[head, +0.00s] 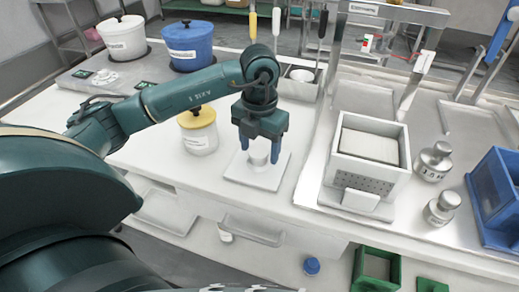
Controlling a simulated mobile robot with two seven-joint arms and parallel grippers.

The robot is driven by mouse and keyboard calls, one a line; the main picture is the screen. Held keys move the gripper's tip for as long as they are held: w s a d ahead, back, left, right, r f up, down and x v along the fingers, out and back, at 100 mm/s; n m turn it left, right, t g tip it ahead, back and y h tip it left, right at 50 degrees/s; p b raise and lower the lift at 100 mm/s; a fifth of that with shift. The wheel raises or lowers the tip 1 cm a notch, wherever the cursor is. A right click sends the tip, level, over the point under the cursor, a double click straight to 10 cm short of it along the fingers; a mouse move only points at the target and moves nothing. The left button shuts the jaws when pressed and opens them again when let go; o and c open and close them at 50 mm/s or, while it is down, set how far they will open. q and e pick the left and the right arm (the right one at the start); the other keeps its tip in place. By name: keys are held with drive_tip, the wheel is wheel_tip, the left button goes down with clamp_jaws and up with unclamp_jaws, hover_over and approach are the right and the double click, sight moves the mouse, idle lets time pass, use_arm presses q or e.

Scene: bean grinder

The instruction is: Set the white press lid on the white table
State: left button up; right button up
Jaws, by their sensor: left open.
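The white press lid (250,176), a flat square plate with a short round knob on top, lies flat on the white table (228,207) near its front edge. My left gripper (260,152) points down over the lid. It is open, with its two blue fingers on either side of the knob; I cannot tell whether they touch it. The gripper body partly hides the top of the knob. My right gripper is not in view.
A white press box (345,171) stands on a metal tray to the right, with metal weights (433,163) and a blue crate (497,212) beyond. A yellow-lidded white pot (199,138) stands close left of the gripper. A blue pot (188,46) is behind.

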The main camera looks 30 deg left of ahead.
sight(260, 149)
use_arm(q)
wheel_tip(260, 149, up, 10)
drive_tip(key=p, duration=0.1)
drive_tip(key=shift+r, duration=0.25)
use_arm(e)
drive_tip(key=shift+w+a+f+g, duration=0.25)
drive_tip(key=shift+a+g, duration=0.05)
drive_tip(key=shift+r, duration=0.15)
